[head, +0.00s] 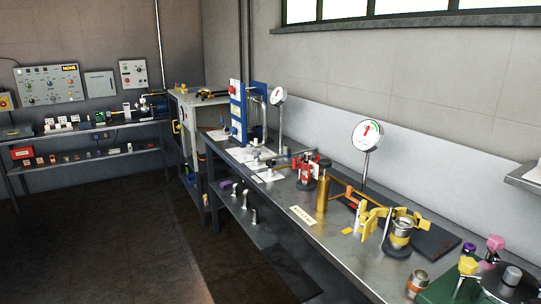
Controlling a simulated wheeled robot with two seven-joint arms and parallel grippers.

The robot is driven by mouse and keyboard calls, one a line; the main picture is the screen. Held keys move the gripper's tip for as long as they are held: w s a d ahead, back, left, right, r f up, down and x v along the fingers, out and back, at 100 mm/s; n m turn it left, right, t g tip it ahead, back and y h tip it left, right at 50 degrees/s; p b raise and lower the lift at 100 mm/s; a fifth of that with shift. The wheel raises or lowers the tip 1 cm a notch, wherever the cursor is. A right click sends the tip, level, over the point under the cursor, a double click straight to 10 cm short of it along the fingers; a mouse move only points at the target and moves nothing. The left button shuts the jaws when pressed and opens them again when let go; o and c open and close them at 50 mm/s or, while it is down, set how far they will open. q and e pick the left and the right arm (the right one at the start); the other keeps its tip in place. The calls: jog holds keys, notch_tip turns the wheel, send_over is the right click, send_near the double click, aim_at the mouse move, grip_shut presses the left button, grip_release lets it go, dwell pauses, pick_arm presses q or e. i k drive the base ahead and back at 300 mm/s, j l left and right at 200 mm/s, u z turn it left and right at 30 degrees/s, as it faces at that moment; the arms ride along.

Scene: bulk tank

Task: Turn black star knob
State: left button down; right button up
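I cannot pick out a black star knob with certainty. At the bottom right corner a dark round lid (508,286) with a grey cylindrical top piece sits on a green base (440,290), partly cut off by the frame. Around it stand a yellow knob (468,265) and a pink knob (495,242). A small dark knob-like piece (469,248) is just behind the yellow one; its shape is too small to tell. Neither of my grippers shows in the head view.
A long steel bench (335,240) runs along the right wall. It carries a brass cylinder (322,194), yellow clamp parts (372,217), a dial gauge (366,135) and a blue-framed unit (257,110). A shelf is below. The dark floor (90,240) at left is clear.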

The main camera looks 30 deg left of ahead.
aim_at(270, 163)
jog(key=i+j+u, duration=0.25)
jog(key=i+j, duration=1.1)
jog(key=j, duration=0.15)
